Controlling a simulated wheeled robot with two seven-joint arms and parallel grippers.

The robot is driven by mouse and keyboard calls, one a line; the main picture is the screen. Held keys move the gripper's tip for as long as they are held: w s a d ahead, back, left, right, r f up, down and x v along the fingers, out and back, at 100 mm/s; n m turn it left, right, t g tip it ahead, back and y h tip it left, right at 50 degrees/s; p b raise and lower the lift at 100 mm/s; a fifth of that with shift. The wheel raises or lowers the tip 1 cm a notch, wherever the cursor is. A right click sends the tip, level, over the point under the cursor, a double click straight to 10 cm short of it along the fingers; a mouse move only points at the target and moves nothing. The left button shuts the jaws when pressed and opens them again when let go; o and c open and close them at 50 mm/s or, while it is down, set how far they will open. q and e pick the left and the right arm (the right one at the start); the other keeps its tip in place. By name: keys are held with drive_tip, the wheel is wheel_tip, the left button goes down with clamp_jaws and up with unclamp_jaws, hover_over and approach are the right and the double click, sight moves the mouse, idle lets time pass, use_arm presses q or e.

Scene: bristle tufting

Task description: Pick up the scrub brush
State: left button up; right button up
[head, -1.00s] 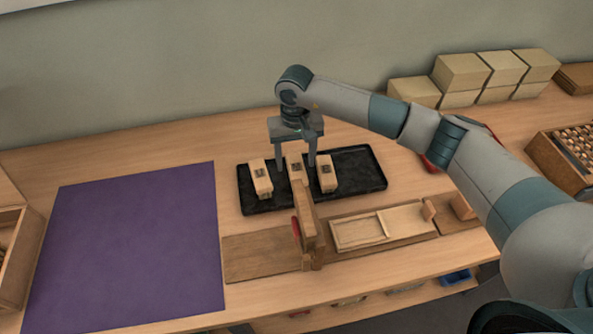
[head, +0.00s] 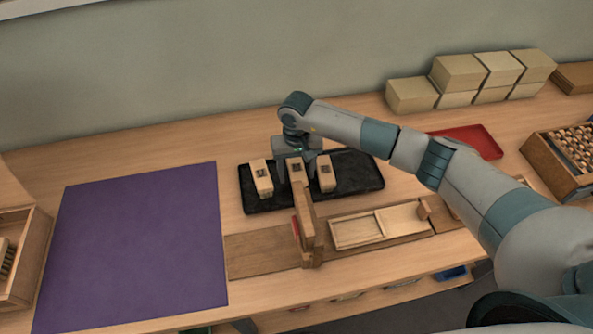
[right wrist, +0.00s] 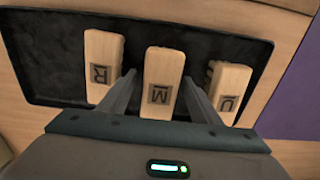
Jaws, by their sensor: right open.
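Three pale wooden blocks stand on a black tray (head: 360,170); the right wrist view shows the tray too (right wrist: 50,60). In that view they are marked R (right wrist: 101,65), M (right wrist: 162,80) and U (right wrist: 229,90). In the head view they show as a left (head: 261,178), a middle (head: 297,171) and a right block (head: 326,174). My left gripper is out of view.
A wooden fixture with an upright post (head: 307,230) stands just in front of the tray. A purple mat (head: 140,240) lies left. A red tray (head: 472,140), stacked boxes (head: 460,72) and a compartment crate (head: 545,160) are at right. An open wooden box (head: 30,270) stands far left.

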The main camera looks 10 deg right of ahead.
sight(297, 167)
idle(0.3)
drive_tip(key=c, duration=1.2)
drive_tip(key=shift+r, duration=0.1)
drive_tip(key=shift+r+b, duration=0.4)
drive_tip(key=shift+r, duration=0.15)
wheel_tip(297, 167, up, 7)
drive_tip(key=b, duration=0.3)
drive_tip(key=shift+r, duration=0.9)
